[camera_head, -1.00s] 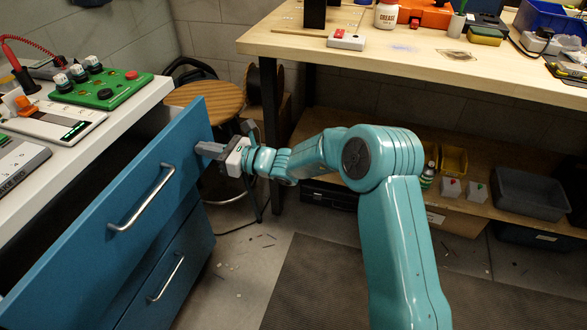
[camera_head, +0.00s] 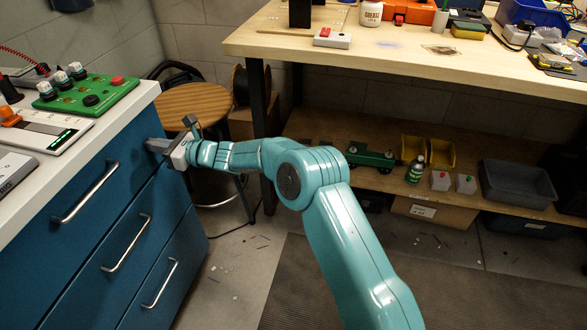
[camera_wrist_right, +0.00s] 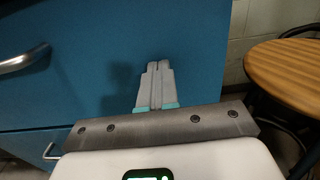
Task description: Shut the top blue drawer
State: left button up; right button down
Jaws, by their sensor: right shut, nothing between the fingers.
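The top blue drawer (camera_head: 118,172) has a metal bar handle (camera_head: 85,192) and sits under the white worktop at the left. Its front looks about in line with the lower drawer fronts. My right gripper (camera_head: 156,146) is shut and empty, with its fingertips at the right part of this drawer front. In the right wrist view the shut fingers (camera_wrist_right: 157,82) point at the plain blue front (camera_wrist_right: 105,65), right of the handle (camera_wrist_right: 22,62). They look to be touching it or very close. My left gripper is not in view.
Two more blue drawers with handles (camera_head: 127,243) lie below. A green board with knobs (camera_head: 88,97) stands on the white worktop (camera_head: 125,112). A round wooden stool (camera_head: 200,102) stands just behind my right gripper. A wooden bench (camera_head: 400,58) with a loaded lower shelf is at the right.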

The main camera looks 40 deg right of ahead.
jog(key=shift+r, duration=0.3)
